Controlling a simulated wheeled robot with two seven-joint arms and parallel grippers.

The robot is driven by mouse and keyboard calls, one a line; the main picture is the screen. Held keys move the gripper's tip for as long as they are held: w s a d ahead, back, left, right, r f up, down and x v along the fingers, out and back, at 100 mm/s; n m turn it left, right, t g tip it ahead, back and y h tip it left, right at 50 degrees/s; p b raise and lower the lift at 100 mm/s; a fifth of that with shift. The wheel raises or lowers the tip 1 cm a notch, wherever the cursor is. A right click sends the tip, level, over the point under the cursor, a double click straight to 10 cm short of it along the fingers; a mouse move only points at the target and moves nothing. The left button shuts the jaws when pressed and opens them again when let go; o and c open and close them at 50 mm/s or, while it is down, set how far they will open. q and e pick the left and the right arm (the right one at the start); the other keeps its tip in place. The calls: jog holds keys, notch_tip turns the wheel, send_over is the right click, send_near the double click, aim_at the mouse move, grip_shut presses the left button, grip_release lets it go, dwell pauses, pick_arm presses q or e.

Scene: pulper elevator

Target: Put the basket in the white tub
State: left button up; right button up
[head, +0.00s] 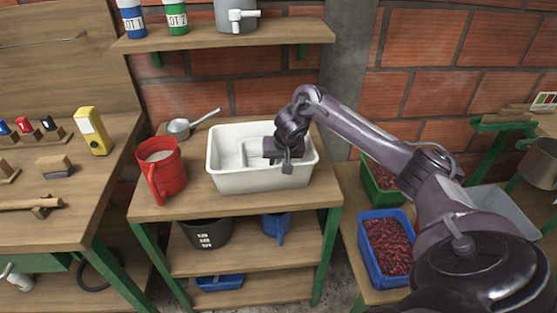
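The white tub (225,178) stands on the top of the middle wooden table. A pale inner shape shows on its floor, but I cannot tell what it is. My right gripper (286,160) is at the right part of the tub, over or inside it. Its fingers are small and dark, so I cannot tell whether they are open or shut, and I see nothing clearly held. A dark container (205,233) with a white grid-like patch is on the shelf under the table; it may be the basket. My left gripper is out of view.
A red jug (162,172) and a metal scoop (180,127) stand left of the tub. A blue crate of red cherries (386,246) and a green crate (381,190) are at the right. A wall shelf (225,38) hangs above. My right arm crosses the right side.

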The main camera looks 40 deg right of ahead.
jog(key=shift+r, duration=0.2)
jog(key=p+v, duration=0.4)
jog(key=v, duration=0.8)
jog(key=shift+p, duration=0.3)
